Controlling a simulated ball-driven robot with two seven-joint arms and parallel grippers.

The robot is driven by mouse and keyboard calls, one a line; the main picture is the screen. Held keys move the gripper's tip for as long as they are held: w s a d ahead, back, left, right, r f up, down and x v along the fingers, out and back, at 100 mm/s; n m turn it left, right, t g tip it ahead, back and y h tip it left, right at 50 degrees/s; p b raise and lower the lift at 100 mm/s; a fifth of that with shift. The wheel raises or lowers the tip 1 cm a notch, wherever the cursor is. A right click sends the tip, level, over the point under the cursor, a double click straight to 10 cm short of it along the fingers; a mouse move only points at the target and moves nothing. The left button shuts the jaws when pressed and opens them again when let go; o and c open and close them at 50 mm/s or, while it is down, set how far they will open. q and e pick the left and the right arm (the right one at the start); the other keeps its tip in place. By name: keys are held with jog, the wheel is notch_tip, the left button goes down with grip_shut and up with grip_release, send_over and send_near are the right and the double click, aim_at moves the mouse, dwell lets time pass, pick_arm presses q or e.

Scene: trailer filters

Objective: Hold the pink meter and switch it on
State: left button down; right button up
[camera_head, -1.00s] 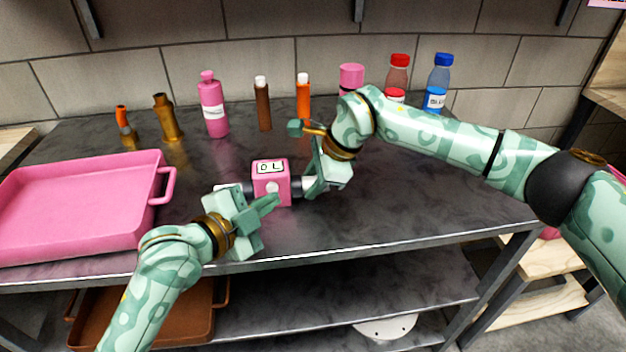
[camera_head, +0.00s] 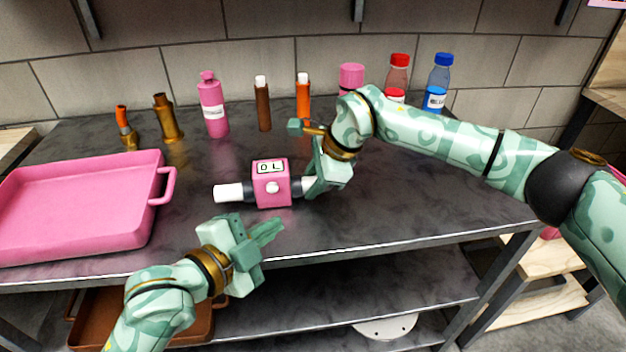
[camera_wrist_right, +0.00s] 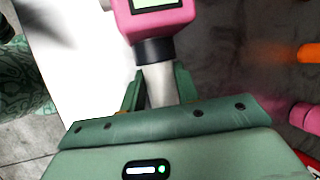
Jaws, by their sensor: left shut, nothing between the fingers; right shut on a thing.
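The pink meter (camera_head: 271,190) is a small block with a lit display reading like "0L" or "DL", a round white button on its front and a white pipe end on each side. My right gripper (camera_head: 310,184) is shut on its right pipe end; in the right wrist view the fingers (camera_wrist_right: 160,88) flank the pale pipe, with the pink body (camera_wrist_right: 160,18) beyond. My left gripper (camera_head: 277,229) is shut and empty, below and in front of the meter, apart from it, near the table's front edge.
A pink tray (camera_head: 80,252) fills the left of the dark table (camera_head: 400,215). Along the back stand a pink bottle (camera_head: 212,105), a brown tube (camera_head: 263,104), an orange tube (camera_head: 303,96), brass fittings (camera_head: 167,118) and a blue-capped bottle (camera_head: 439,80). The table's front right is clear.

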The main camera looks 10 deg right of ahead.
jog(key=o, duration=1.2)
